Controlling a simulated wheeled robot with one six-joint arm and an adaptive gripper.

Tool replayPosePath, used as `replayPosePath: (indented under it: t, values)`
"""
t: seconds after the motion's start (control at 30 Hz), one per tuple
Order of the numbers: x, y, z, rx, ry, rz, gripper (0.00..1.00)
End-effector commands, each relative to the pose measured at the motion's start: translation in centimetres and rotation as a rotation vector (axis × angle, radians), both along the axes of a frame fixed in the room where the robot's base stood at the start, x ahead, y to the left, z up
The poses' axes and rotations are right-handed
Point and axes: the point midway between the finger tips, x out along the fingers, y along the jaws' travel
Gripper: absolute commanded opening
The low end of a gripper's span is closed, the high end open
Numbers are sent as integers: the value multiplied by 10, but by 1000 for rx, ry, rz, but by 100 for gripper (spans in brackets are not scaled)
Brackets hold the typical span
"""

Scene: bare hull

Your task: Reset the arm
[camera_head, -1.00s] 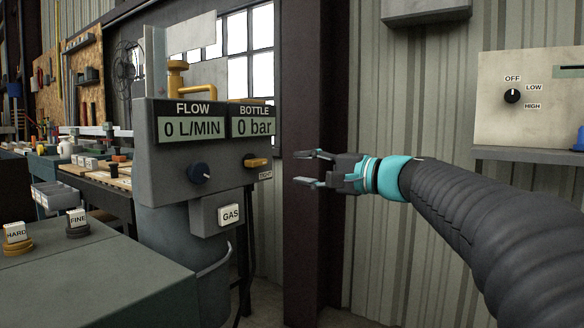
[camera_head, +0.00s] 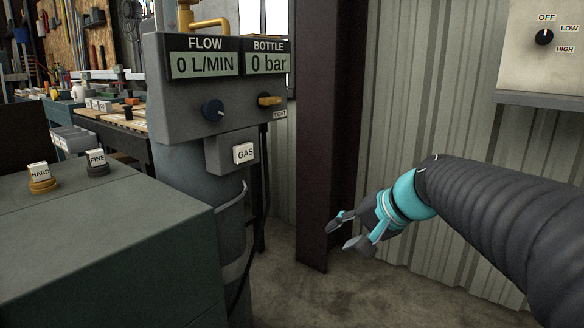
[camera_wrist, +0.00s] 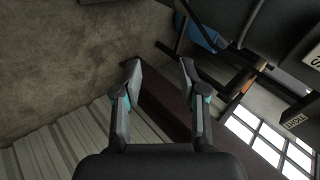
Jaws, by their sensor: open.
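My gripper (camera_head: 343,234) is at the right of centre in the head view, in front of the dark steel post and the corrugated wall. It tilts down and to the left. Its fingers are apart with nothing between them. In the wrist view my gripper (camera_wrist: 158,75) also shows spread, empty fingers, with bare floor and the dark post behind. My arm in its dark ribbed sleeve comes in from the right. The gripper appears clear of everything around it.
The gas panel (camera_head: 180,110) reads 0 L/MIN and 0 bar, left of my gripper. A green cabinet (camera_head: 110,245) with HARD and FINE pucks stands at lower left. A beige switch box (camera_head: 520,60) hangs at upper right. Floor (camera_head: 330,295) below my gripper is clear.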

Motion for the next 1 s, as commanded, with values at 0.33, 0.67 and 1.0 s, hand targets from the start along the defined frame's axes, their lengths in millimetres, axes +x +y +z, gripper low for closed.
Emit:
replayPosePath:
  t: [0.33,0.67,1.0]
  values:
    - [-149,-49,-83,-591,66,196,42]
    - [-210,-56,-84,-769,-17,280,42]
    - [-212,-53,-76,-772,-47,283,42]
